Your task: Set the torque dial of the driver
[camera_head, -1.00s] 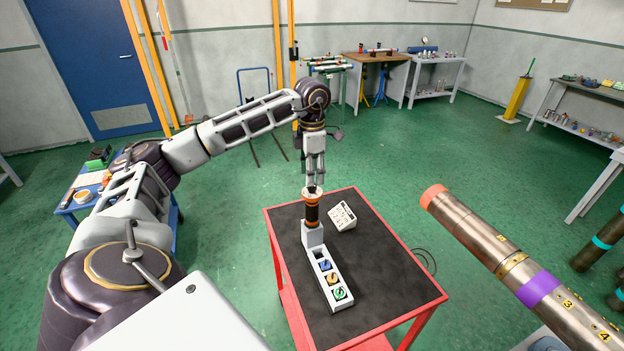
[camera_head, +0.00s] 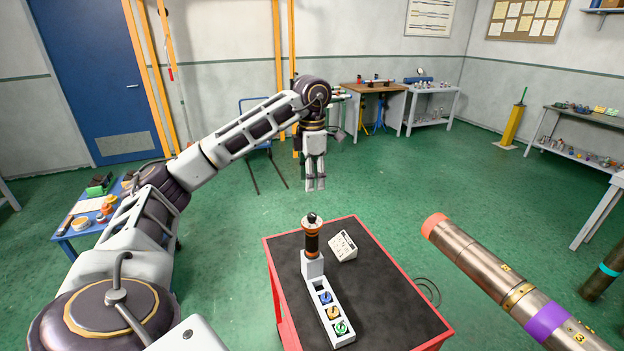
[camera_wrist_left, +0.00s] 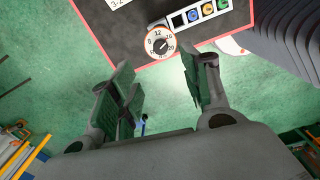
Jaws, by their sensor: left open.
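The driver (camera_head: 312,240) stands upright in a white holder (camera_head: 313,268) on the red-edged cart. It is dark with orange bands and a black tip on top. In the left wrist view its round white torque dial (camera_wrist_left: 159,42) shows numbers and a dark pointer. My left gripper (camera_head: 315,187) points down above and behind the driver, apart from it. In the left wrist view its fingers (camera_wrist_left: 160,88) are spread with nothing between them. The dial lies beyond the fingertips there. My right gripper is not in view.
The holder has several slots with blue, yellow and green round pieces (camera_head: 333,312). A white card with markings (camera_head: 343,246) stands on the black cart top (camera_head: 390,310). A large pipe (camera_head: 500,282) with an orange end juts in from the right.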

